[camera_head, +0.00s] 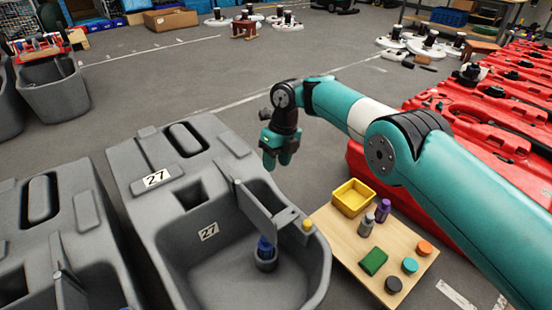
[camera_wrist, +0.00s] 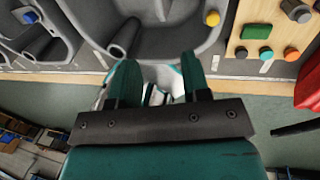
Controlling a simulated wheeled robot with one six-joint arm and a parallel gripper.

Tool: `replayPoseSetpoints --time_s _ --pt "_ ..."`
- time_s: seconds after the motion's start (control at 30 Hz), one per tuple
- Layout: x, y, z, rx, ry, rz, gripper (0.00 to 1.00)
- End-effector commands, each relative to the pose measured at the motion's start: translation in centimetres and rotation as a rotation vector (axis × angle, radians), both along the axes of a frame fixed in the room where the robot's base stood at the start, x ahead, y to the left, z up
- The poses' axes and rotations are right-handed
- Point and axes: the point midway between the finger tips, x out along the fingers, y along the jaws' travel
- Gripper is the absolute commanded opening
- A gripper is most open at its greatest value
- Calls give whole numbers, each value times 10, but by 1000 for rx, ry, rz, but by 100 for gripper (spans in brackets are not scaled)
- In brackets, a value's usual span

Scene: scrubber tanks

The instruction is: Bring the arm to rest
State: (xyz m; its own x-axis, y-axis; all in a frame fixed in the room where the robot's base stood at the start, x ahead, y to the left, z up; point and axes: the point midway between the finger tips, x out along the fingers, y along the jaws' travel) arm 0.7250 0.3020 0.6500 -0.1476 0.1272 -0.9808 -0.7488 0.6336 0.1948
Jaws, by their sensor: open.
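My gripper (camera_head: 281,150) hangs at the end of my teal arm in the head view, above the right side of the grey tank labelled 27 (camera_head: 140,197). Its fingers point down and are apart from the tank. In the wrist view my gripper (camera_wrist: 160,85) shows two teal fingers spread apart, with nothing held between them. My arm is raised and bent, reaching in from the right of the head view.
A wooden board (camera_head: 340,236) with a yellow bin (camera_head: 352,197), bottles, a green pad and coloured caps lies right of the tank. Red tanks (camera_head: 490,110) line the right. A blue-topped part (camera_head: 265,253) stands inside the grey tank. Open floor (camera_head: 190,70) lies behind.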

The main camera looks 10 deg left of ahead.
Motion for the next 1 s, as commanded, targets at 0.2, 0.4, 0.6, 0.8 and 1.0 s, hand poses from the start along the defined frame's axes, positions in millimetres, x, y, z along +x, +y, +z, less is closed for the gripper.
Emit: replayPoseSetpoints --time_s 0.2,0.4,0.6,0.8,1.0 --pt "0 0 -1 0 0 0 43" --pt "0 -1 2 0 1 -10 43" --pt "3 -16 51 -13 41 -305 43" --pt "-19 -61 139 -49 153 -942 43" --pt "-77 -118 206 -97 297 -1602 43"
